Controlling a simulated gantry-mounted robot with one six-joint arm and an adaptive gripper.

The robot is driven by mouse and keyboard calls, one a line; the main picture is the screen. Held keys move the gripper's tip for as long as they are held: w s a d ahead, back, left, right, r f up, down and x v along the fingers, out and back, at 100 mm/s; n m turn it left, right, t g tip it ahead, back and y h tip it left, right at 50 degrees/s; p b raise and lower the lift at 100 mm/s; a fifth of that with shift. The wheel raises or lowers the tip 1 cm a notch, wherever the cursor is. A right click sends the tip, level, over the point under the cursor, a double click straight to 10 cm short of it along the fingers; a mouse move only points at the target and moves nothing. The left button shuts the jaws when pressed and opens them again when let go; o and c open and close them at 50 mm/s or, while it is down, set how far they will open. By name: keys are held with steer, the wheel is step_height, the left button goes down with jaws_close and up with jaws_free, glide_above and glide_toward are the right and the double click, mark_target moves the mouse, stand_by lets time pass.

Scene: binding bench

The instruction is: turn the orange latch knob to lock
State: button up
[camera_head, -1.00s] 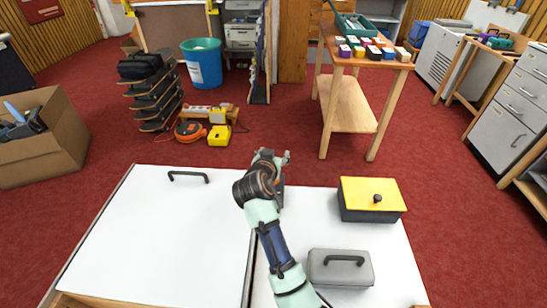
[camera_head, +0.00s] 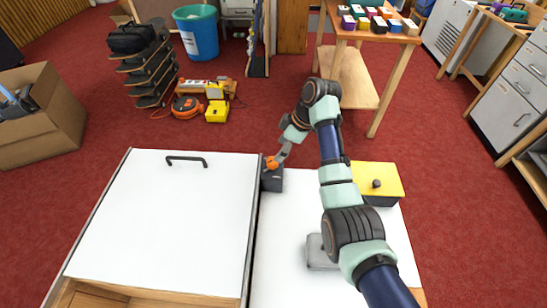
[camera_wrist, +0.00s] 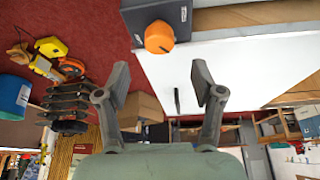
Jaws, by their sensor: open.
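The orange latch knob (camera_head: 271,163) sits on a dark grey block (camera_head: 272,181) at the far edge of the white bench top, beside the seam. My gripper (camera_head: 279,157) is close to the knob in the head view, coming from the far right side. In the wrist view my gripper (camera_wrist: 161,80) is open and empty, with a gap between its fingertips and the knob. The knob's turn angle is hard to tell.
A white hinged panel (camera_head: 160,215) with a black handle (camera_head: 187,160) lies left of the block. A yellow-lidded box (camera_head: 372,178) and a grey case (camera_head: 318,254) stand on the right bench top, partly behind my arm.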

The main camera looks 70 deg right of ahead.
mark_target(272, 160)
steer(key=b+x, duration=0.2)
steer(key=x, duration=0.4)
steer(key=shift+w+f, duration=0.15)
steer(key=shift+f, duration=0.25)
steer(key=c, duration=1.1)
steer(key=shift+r, duration=0.1)
